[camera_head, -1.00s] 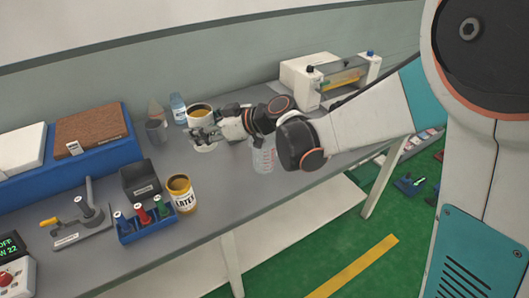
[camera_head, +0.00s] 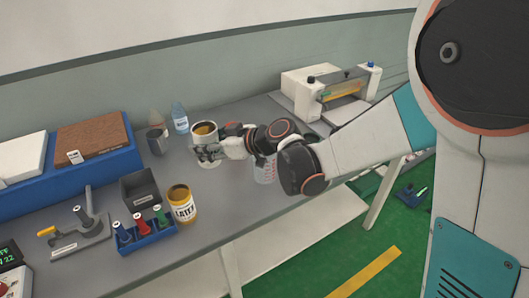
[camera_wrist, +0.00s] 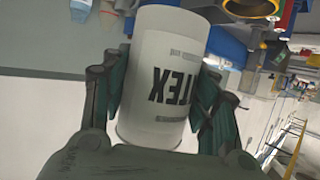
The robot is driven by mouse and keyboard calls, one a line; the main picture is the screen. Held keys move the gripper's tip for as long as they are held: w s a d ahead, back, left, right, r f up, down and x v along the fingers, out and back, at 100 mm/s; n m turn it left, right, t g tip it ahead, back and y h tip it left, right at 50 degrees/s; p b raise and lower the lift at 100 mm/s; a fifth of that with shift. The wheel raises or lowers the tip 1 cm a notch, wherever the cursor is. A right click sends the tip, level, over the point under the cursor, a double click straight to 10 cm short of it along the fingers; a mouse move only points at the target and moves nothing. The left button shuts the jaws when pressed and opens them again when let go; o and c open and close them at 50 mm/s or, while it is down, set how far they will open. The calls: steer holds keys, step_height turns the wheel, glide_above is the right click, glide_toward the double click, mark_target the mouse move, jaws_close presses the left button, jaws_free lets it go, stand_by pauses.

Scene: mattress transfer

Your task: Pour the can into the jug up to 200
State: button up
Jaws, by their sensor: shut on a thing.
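My gripper (camera_head: 207,153) is shut on a white can (camera_head: 204,139). The can looks upright, with its open top showing a tan fill. In the wrist view the can (camera_wrist: 172,75) sits between both fingers, its dark "TEX" lettering upside down. I cannot tell whether its base touches the table. The clear jug (camera_head: 264,170) with red markings stands to the right, partly hidden behind my arm. Its fill level and the 200 mark are not readable.
A white machine (camera_head: 310,92) is at the back right.

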steer(key=shift+w+d+f+m+t+h+b, duration=0.25)
steer(key=shift+d+f+m+t+h+b, duration=0.85)
steer(key=shift+f, duration=1.2)
steer(key=shift+w+d+f+m+t+h+b, duration=0.25)
steer(key=shift+d+f+m+t+h+b, duration=0.8)
steer(key=shift+f, duration=1.3)
steer(key=shift+w+d+f+m+t+h+b, duration=0.25)
steer(key=shift+d+f+m+t+h+b, duration=0.8)
steer(key=shift+f, duration=1.25)
steer(key=shift+s+d+f+m+b, duration=0.2)
steer(key=shift+d+m+b, duration=0.25)
steer(key=shift+m+b, duration=0.45)
steer(key=shift+d+r, duration=0.1)
steer(key=shift+d, duration=0.1)
steer(key=shift+w+d+r+m+g, duration=0.25)
steer(key=shift+w+r+m+g, duration=0.1)
steer(key=shift+m+g, duration=0.25)
steer(key=shift+w+d+r+m+g+y+p, duration=0.1)
steer(key=shift+r+m+g+y+p, duration=0.1)
steer(key=shift+r+p, duration=0.4)
steer(key=shift+w+d+r+m+g+y+p, duration=0.1)
steer(key=shift+w+r+m+g+p, duration=0.1)
steer(key=shift+r+p, duration=0.4)
steer(key=shift+w+r+m+g+y+p, duration=0.1)
steer(key=shift+r+m+p, duration=0.1)
steer(key=shift+r+p, duration=0.4)
